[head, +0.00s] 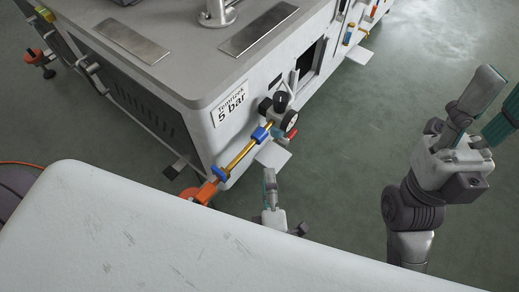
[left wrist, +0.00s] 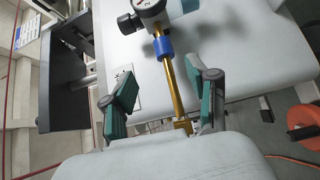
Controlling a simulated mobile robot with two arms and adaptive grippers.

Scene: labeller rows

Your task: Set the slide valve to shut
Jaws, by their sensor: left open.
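A brass rod (head: 241,154) with a blue collar (head: 260,134) runs along the machine's front edge, between the pressure gauge (head: 290,122) and an orange end piece (head: 205,192). I cannot tell which part is the slide valve or its setting. My left gripper (head: 272,192) is low beside the rod, partly hidden by a white surface. In the left wrist view its fingers (left wrist: 160,82) are open, one each side of the brass rod (left wrist: 174,92), below the blue collar (left wrist: 163,46), without visible contact. My right gripper (head: 485,108) is open and empty at the right, away from the machine.
A label (head: 231,106) reading "5 bar" is on the machine (head: 200,92). A black knob (head: 281,100) and a red handle (head: 293,136) sit beside the gauge. A large white surface fills the lower left. Green floor (head: 345,165) lies clear between machine and right arm.

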